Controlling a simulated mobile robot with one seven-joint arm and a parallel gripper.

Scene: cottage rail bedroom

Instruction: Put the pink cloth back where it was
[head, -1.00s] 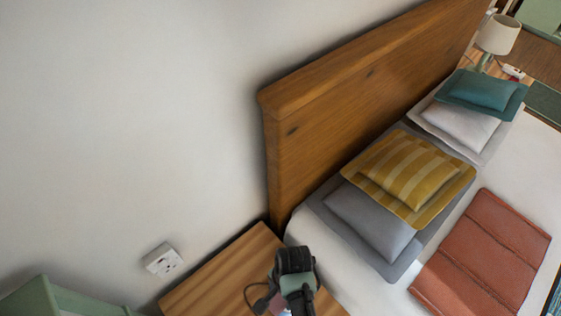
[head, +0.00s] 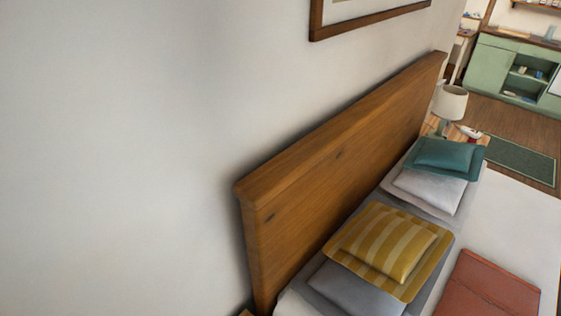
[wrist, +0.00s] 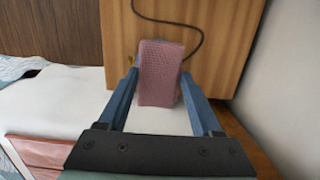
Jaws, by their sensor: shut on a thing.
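The pink cloth (wrist: 160,70) is a textured, block-like piece held between the two blue fingers of my gripper (wrist: 160,82) in the wrist view. My gripper is shut on it. Behind the cloth in that view lies a light wooden surface (wrist: 222,50), with the white bedding (wrist: 70,100) nearer. I cannot tell how high the cloth is above them. Neither my gripper nor the cloth shows in the head view now.
A dark cable (wrist: 201,35) curves over the wooden surface behind the cloth. A pale wall (wrist: 295,90) stands at the right. The head view shows the headboard (head: 330,170), a striped yellow pillow (head: 390,245), a red blanket (head: 490,285) and a lamp (head: 450,102).

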